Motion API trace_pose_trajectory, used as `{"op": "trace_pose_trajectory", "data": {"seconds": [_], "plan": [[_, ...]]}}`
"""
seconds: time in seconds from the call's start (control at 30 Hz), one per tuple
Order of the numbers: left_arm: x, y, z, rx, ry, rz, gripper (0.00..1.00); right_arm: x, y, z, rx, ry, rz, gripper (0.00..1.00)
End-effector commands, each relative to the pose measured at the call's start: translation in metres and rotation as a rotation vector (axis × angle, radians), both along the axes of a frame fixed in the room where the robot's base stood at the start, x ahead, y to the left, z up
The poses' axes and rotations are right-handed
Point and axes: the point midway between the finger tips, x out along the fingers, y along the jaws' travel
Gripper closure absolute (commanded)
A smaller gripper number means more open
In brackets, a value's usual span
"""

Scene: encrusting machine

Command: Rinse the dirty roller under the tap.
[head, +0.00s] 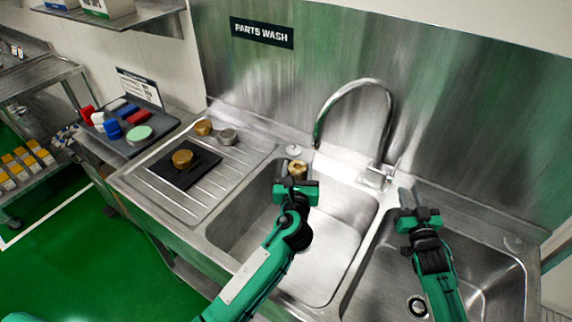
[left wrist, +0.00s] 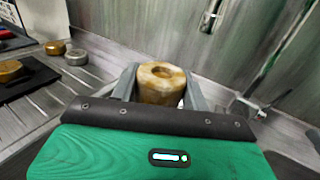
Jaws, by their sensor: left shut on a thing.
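My left gripper (head: 297,183) is shut on a brass-coloured roller (head: 297,169) with a hole in its end. It holds the roller over the back of the left basin. In the left wrist view the roller (left wrist: 160,84) sits between the two fingers, with brownish patches on its surface. The chrome tap (head: 391,105) arches leftward, and its spout end is just right of and behind the roller in the head view. I see no running water. My right gripper (head: 406,198) is over the right basin; its finger gap is unclear.
A black mat (head: 186,171) with a brass part (head: 183,158) lies on the ribbed drainboard (head: 222,185). Another brass part (head: 204,128) and a grey one (head: 227,137) stand behind it. A dark tray (head: 154,145) holds coloured items. The divider (head: 352,262) separates the two basins.

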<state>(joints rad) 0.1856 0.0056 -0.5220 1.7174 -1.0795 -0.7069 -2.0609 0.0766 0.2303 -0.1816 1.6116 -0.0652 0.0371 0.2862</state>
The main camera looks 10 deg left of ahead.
Motion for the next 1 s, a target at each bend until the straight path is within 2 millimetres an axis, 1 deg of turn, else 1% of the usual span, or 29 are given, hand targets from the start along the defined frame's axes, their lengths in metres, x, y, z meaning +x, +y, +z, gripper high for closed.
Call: {"op": "trace_pose_trajectory", "data": {"seconds": [0.03, 0.1, 0.23, 0.37, 0.7, 0.83, 1.0], "plan": [[-0.002, -0.014, 0.003, -0.004, -0.001, -0.002, 0.8, 0.0, 0.0, 0.0, 0.0, 0.0, 0.0, 0.73], [-0.005, -0.028, 0.006, -0.003, -0.003, -0.001, 0.8, 0.0, 0.0, 0.0, 0.0, 0.0, 0.0, 0.73], [-0.007, -0.042, 0.009, 0.0, -0.008, 0.0, 0.8, 0.0, 0.0, 0.0, 0.0, 0.0, 0.0, 0.73], [0.001, -0.044, 0.008, 0.002, -0.009, 0.001, 0.8, 0.0, 0.0, 0.0, 0.0, 0.0, 0.0, 0.73], [0.034, -0.042, 0.001, 0.001, -0.008, 0.001, 0.8, 0.0, 0.0, 0.0, 0.0, 0.0, 0.0, 0.73], [0.04, -0.041, 0.0, 0.001, -0.008, 0.0, 0.8, 0.0, 0.0, 0.0, 0.0, 0.0, 0.0, 0.73], [0.041, -0.041, 0.0, 0.001, -0.008, 0.0, 0.8, 0.0, 0.0, 0.0, 0.0, 0.0, 0.0, 0.73]]}}
